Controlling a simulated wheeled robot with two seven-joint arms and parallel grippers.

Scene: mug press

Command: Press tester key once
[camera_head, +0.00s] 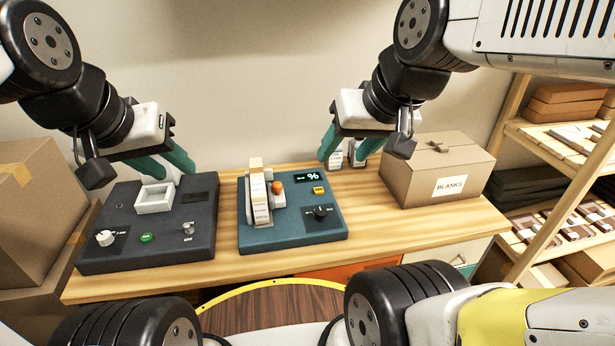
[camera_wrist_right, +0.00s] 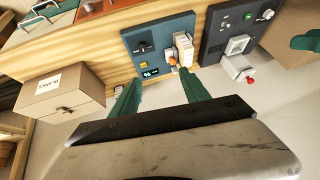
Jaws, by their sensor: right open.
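A teal device (camera_head: 300,230) with a lit "%" display (camera_head: 313,177) stands mid-table. It has a yellow key (camera_head: 319,190), a black knob (camera_head: 321,212), an orange ball (camera_head: 277,187) and an upright cream block (camera_head: 259,197). The yellow key (camera_wrist_right: 145,65) also shows in the right wrist view. My right gripper (camera_head: 346,160) is open, behind and above the device's right rear, apart from the key. My left gripper (camera_head: 175,174) looks open, above the back of a dark grey device (camera_head: 185,248) with a white square frame (camera_head: 154,198) and a green button (camera_head: 147,238).
A cardboard box (camera_head: 432,175) labelled BLANKS stands right of the teal device. Small white printed items (camera_head: 356,156) stand near my right gripper, partly hidden. Shelves (camera_head: 555,135) are at the right and cartons (camera_head: 35,215) at the left. A lever with a red tip (camera_wrist_right: 250,79) shows in the wrist view.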

